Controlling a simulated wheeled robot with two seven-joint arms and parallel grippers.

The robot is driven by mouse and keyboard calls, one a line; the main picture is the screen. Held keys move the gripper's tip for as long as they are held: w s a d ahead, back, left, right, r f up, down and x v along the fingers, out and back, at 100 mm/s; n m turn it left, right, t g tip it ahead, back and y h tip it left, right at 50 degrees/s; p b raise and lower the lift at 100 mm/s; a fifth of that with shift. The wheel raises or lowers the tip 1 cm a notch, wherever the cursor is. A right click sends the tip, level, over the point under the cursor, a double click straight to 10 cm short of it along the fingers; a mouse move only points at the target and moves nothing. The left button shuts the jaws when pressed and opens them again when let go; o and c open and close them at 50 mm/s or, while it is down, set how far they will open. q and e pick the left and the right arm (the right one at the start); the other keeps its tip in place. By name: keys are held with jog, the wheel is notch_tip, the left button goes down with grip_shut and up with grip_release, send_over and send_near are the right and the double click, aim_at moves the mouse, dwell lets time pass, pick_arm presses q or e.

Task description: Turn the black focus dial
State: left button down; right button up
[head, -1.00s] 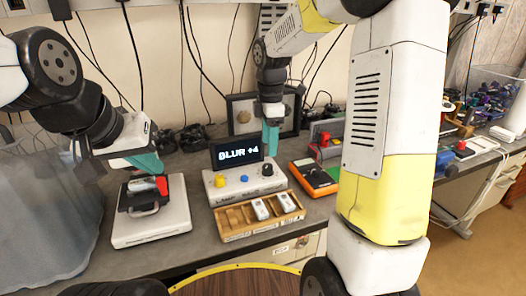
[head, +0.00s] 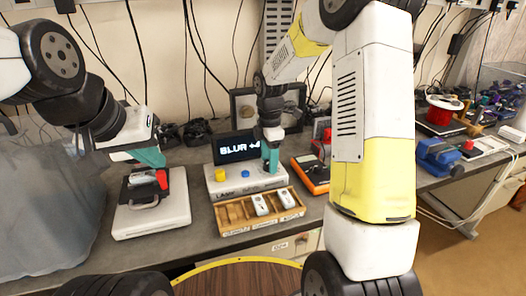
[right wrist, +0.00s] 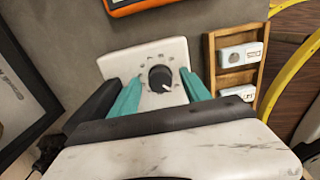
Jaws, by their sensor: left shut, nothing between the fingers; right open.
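The black focus dial (right wrist: 160,78) shows in the right wrist view on a white console, with a white pointer mark. My right gripper (right wrist: 160,85) is open, its teal fingers on either side of the dial. I cannot tell whether they touch it. In the head view my right gripper (head: 271,159) is down at the right end of the white console (head: 248,183) and hides the dial. The console's screen (head: 236,147) reads "BLUR +4", its end partly covered. My left gripper (head: 150,157) is shut and empty above a white device with a red and black part (head: 150,180).
A wooden tray (head: 236,213) with compartments and two small white items stands in front of the console. An orange meter (head: 312,178) lies right of it. A framed picture (head: 240,98) leans behind. The white device (head: 152,213) stands left.

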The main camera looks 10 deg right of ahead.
jog(key=shift+c, duration=0.2)
grip_shut()
jog(key=shift+m, duration=0.4)
jog(key=m, duration=1)
jog(key=shift+m, duration=0.4)
jog(key=m, duration=1.2)
